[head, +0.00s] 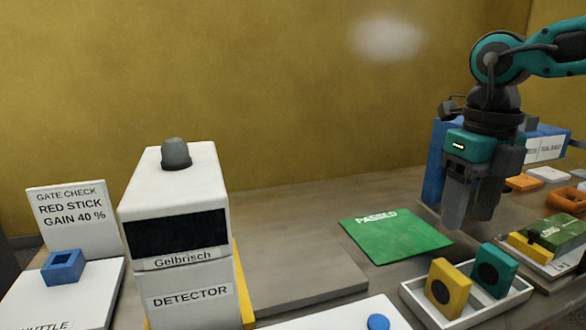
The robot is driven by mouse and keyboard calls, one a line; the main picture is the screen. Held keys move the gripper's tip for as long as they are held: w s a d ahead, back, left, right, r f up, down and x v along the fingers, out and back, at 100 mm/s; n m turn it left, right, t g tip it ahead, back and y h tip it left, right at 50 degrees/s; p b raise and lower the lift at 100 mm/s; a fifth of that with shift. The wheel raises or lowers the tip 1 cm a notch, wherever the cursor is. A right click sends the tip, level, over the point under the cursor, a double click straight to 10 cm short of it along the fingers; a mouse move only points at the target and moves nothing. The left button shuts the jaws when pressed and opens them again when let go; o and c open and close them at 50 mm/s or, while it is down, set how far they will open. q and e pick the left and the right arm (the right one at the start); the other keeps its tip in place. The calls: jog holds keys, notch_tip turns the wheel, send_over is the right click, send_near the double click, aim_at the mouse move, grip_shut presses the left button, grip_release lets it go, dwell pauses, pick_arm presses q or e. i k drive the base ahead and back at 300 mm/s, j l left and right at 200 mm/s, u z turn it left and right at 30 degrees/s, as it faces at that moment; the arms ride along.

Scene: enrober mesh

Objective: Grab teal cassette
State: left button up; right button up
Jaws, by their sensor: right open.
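The teal cassette (494,271) stands upright in a white tray (425,306) at the lower right, with a dark round disc on its face. A yellow cassette (447,289) of like shape stands beside it on the left in the same tray. My right gripper (470,208) hangs fingers-down above and behind the tray, apart from both cassettes. It is open and I see nothing between its fingers. My left gripper is not in view.
A white Gelbrisch detector (180,275) stands at the left centre. A green PASSED mat (395,236) lies bare on the table behind the tray. A blue box (435,165) stands behind my right gripper. A green block (553,236) and a yellow part (530,245) lie right of the tray.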

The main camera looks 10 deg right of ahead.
aim_at(493, 270)
jog(key=k, duration=1)
